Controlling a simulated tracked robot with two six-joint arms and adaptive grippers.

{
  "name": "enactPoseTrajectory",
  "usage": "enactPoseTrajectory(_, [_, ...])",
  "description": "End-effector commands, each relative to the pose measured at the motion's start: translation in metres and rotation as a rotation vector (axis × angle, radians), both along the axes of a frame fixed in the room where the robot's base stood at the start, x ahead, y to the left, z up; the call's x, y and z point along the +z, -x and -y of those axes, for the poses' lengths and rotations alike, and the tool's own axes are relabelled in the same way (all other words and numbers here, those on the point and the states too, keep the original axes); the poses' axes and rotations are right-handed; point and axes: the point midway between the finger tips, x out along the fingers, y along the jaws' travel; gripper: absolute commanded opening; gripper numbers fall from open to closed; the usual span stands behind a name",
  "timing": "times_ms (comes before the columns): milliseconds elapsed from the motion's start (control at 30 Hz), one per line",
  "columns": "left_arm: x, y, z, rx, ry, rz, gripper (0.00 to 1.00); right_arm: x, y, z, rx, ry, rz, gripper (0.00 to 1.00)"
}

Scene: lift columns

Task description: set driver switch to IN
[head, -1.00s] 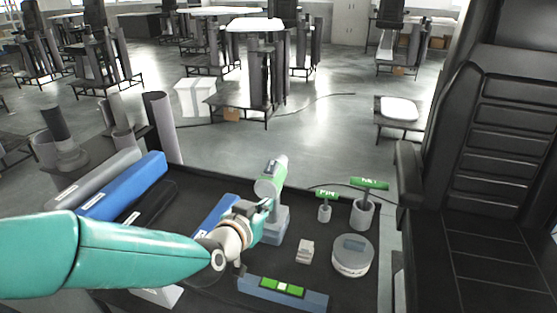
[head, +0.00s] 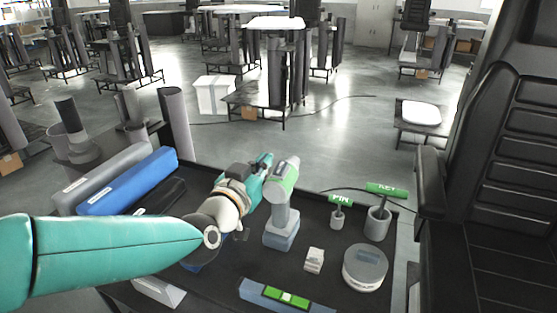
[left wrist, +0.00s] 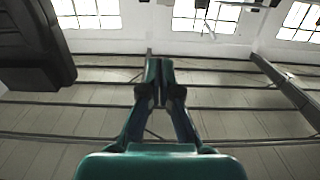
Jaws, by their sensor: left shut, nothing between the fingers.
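The driver (head: 283,200) stands upright on the dark table, with a green and grey head, a grey handle and a blue-grey base. My left gripper (head: 266,160) is at the upper left side of the driver's head, close to it; I cannot tell whether they touch. In the left wrist view the two teal fingers of the left gripper (left wrist: 159,64) are together with nothing between them, pointing up toward the ceiling. The switch on the driver is too small to make out. My right gripper is not in view.
Blue (head: 128,182) and grey tubes lie at the table's left. Green-topped PIN (head: 340,200) and KEY (head: 386,189) tools stand in cups at the right. A round grey tin (head: 365,268), a small block (head: 314,260) and a level (head: 287,297) lie nearer. A black chair (head: 490,180) stands at right.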

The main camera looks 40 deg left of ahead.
Motion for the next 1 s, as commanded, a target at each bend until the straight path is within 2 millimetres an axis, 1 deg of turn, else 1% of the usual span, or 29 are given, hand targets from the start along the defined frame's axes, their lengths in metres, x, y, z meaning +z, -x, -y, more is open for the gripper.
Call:
enactPoseTrajectory(33, [-0.001,-0.009,-0.002,0.0,0.0,-0.004,0.0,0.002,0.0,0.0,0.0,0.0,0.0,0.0])
enactPoseTrajectory(300, [-0.002,-0.063,-0.015,0.0,0.001,-0.004,0.0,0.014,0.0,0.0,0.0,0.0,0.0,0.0])
enactPoseTrajectory(367, [-0.003,-0.074,-0.017,-0.001,0.0,-0.004,0.0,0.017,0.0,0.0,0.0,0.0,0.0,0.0])
enactPoseTrajectory(400, [-0.007,-0.079,-0.018,-0.001,0.0,-0.006,0.0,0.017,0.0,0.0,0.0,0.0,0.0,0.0])
enactPoseTrajectory(433, [-0.016,-0.079,-0.018,-0.001,0.001,-0.009,0.0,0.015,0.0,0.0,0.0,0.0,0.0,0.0])
enactPoseTrajectory(500, [-0.026,-0.08,-0.018,-0.001,0.001,-0.007,0.0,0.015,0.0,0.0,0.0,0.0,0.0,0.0])
enactPoseTrajectory(633, [-0.038,-0.082,-0.019,-0.002,0.0,-0.005,0.0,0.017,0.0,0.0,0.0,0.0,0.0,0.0])
enactPoseTrajectory(767, [-0.043,-0.083,-0.019,-0.003,0.001,-0.002,0.0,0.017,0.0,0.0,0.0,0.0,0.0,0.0])
enactPoseTrajectory(1000, [-0.044,-0.083,-0.018,-0.003,0.0,-0.001,0.0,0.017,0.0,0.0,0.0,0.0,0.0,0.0])
